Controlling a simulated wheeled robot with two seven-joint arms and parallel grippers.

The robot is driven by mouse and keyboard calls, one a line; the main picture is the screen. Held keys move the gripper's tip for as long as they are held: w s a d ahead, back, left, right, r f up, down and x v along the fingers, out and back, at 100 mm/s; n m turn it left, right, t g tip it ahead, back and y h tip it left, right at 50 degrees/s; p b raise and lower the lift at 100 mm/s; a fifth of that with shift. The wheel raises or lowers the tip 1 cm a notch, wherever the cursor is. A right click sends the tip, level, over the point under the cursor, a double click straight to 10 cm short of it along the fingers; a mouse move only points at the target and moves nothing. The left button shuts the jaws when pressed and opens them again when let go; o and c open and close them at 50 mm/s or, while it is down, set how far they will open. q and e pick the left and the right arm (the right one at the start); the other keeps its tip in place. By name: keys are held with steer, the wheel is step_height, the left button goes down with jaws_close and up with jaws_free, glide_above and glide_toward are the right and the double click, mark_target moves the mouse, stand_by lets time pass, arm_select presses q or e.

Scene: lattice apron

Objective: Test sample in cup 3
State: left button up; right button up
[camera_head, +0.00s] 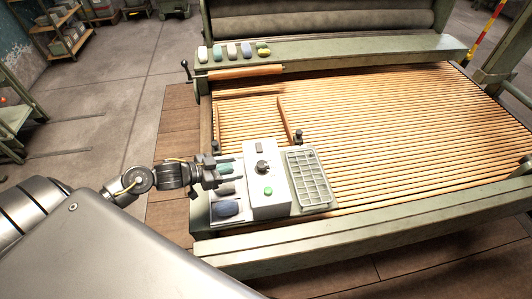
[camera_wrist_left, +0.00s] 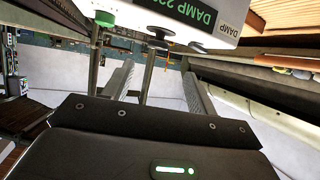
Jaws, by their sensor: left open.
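A white tester (camera_head: 268,181) with a dark knob and a green button stands on the near left corner of the slatted bed. In the left wrist view the tester (camera_wrist_left: 185,12) has a dark display with green letters starting "DAMP"; its number is partly cut off. Along its left side is a row of cups with coloured samples, including a blue one (camera_head: 227,209) and a teal one (camera_head: 225,168). No cup numbers are legible, so I cannot tell which is cup 3. My left gripper (camera_head: 226,179) is open over this row, hiding part of it. My right gripper is not in view.
A grey gridded tray (camera_head: 308,179) stands right of the tester. Several coloured lumps sit on the green back rail (camera_head: 340,50). Two small levers rise from the wooden slats (camera_head: 400,125). The slats to the right are clear.

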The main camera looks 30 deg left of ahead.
mark_target(261, 164)
arm_select(q)
steer(key=x, duration=0.4)
steer(key=p+x, duration=0.1)
steer(key=x, duration=0.3)
steer(key=shift+w+d+r, duration=0.1)
steer(key=shift+w+d, duration=0.1)
steer(key=shift+d, duration=0.2)
steer(key=shift+x, duration=0.85)
